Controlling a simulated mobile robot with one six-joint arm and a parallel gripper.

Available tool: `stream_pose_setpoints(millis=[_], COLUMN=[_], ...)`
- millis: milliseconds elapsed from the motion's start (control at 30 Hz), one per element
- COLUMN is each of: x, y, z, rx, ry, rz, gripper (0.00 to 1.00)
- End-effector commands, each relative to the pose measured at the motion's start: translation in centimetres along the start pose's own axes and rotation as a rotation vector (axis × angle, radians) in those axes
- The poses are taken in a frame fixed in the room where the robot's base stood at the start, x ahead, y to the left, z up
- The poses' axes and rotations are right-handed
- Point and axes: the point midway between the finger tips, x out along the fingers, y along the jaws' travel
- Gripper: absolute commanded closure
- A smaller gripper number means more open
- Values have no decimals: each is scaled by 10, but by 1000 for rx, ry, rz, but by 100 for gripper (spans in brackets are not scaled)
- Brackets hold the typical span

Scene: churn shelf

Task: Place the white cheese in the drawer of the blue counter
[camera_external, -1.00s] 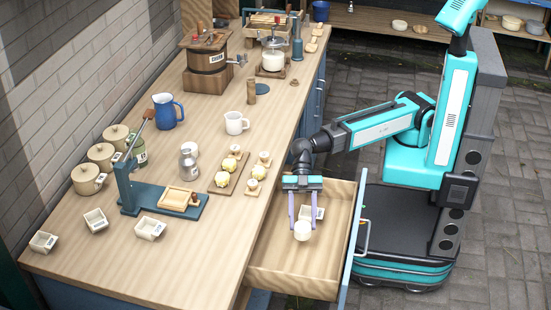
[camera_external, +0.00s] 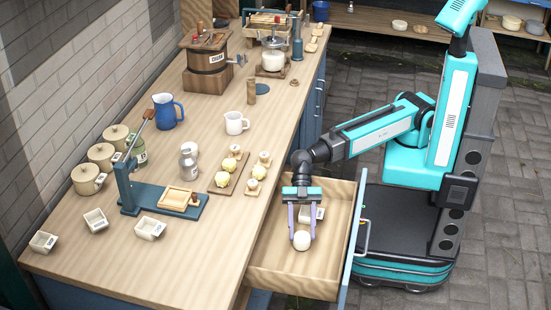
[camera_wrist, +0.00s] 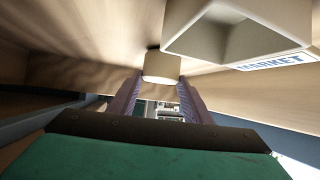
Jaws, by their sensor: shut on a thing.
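The white cheese (camera_external: 302,240) is a small round pale piece between my gripper's fingertips, low inside the open drawer (camera_external: 280,281) of the blue counter. My gripper (camera_external: 302,232) points down into the drawer and is shut on the cheese. In the wrist view the cheese (camera_wrist: 162,66) shows between the ends of the two purple fingers. I cannot tell whether the cheese touches the drawer floor.
A small white box (camera_external: 318,213) with a label lies in the drawer just behind the cheese; it looms large in the wrist view (camera_wrist: 235,30). The wooden counter top (camera_external: 225,260) at left carries cups, jars and yellow pieces on boards. The drawer's front floor is clear.

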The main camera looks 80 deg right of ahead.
Motion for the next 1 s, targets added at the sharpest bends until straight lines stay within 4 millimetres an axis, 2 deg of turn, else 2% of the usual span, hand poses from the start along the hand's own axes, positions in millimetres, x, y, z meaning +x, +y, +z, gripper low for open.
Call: stream_pose_setpoints(millis=[500, 533, 633, 1000], x=[3, 2, 2, 2], y=[0, 0, 0, 0], z=[4, 4, 4, 3], rx=[0, 0, 0, 0], ry=[1, 1, 1, 1], rz=[0, 0, 0, 0], gripper=[80, 52, 37, 37])
